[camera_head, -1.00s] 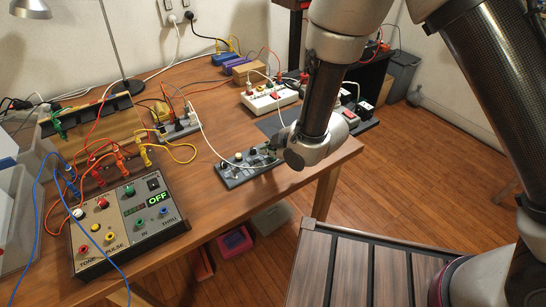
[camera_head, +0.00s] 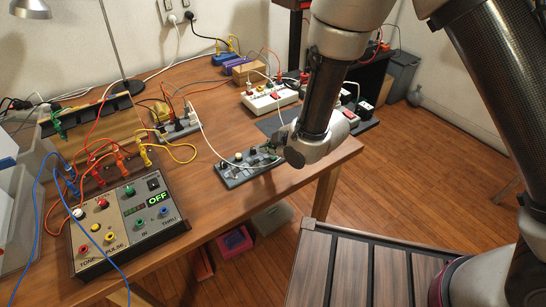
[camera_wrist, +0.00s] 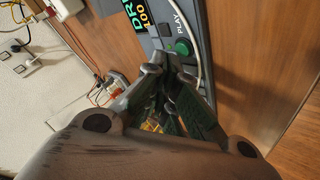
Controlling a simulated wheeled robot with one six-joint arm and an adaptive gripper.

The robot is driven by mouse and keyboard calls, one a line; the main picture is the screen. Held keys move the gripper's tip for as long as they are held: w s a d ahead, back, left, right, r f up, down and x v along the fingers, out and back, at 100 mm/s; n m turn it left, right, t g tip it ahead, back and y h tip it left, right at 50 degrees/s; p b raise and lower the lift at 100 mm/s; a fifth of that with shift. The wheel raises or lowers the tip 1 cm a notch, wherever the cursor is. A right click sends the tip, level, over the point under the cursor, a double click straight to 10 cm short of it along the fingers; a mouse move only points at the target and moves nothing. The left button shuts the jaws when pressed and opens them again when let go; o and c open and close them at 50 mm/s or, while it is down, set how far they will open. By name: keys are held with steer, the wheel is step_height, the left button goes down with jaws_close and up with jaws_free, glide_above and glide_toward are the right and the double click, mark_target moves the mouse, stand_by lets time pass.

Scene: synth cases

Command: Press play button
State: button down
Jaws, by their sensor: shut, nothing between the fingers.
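The green round play button (camera_wrist: 183,47) sits on a grey panel (camera_wrist: 219,35) in the wrist view, with the word PLAY printed beside it. My gripper (camera_wrist: 153,62) is shut and empty. Its tips show just below and left of the button in that view; I cannot tell whether they touch the panel. In the head view the grey panel (camera_head: 236,177) lies near the table's front edge. My wrist covers its right end there, so the play button cannot be made out.
A white cable (camera_head: 208,139) arcs over the panel. A larger control box (camera_head: 140,225) reading OFF stands left of it, with coloured leads.

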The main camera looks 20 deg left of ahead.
mark_target(271, 160)
step_height(271, 160, up, 6)
steer(key=shift+f, duration=0.1)
stand_by(0.6)
stand_by(0.3)
